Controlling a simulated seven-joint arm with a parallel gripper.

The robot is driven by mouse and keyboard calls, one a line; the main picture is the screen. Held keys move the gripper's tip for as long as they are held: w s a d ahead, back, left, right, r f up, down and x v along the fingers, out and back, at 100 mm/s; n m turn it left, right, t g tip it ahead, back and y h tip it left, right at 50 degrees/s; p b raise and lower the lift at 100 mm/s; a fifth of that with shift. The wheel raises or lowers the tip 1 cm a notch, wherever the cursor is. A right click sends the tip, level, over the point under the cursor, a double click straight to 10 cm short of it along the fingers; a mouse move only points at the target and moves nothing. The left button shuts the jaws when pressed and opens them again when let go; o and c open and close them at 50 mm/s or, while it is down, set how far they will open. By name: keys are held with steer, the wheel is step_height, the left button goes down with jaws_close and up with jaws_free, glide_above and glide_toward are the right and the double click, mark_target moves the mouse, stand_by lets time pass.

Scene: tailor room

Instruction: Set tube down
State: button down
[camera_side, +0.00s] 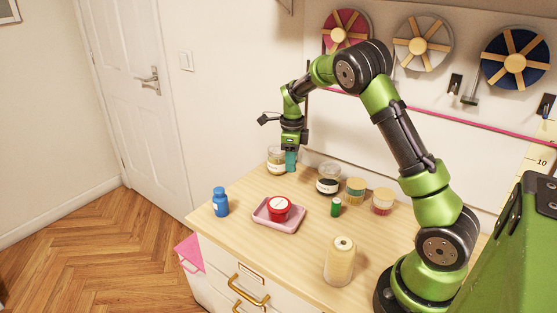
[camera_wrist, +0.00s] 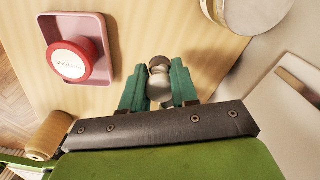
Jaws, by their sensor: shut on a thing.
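My gripper (camera_side: 291,160) is above the back left part of the wooden tabletop, its teal fingers pointing down. In the wrist view the fingers of my gripper (camera_wrist: 156,78) are closed around a small tube (camera_wrist: 159,88), pale grey with a brownish end. The tube cannot be made out in the side view, where the fingers hide it. Whether its lower end touches the table cannot be told.
A pink tray (camera_side: 258,217) bears a red tin (camera_side: 280,207). A glass jar (camera_side: 275,155) stands close to my gripper. Other jars (camera_side: 328,180), a green spool (camera_side: 336,207), a blue bottle (camera_side: 221,203) and a thread cone (camera_side: 340,262) stand around. The tabletop (camera_side: 235,240) has bare room at front left.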

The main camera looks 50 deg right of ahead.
glide_above(301, 180)
steer(key=shift+a+f, duration=0.2)
steer(key=shift+f, duration=0.45)
step_height(301, 180, down, 5)
steer(key=shift+f, duration=0.1)
steer(key=shift+d+f, duration=0.15)
steer(key=shift+f, duration=0.1)
steer(key=c, duration=0.9)
jaws_free()
steer(key=shift+f, duration=0.15)
steer(key=shift+o, duration=0.2)
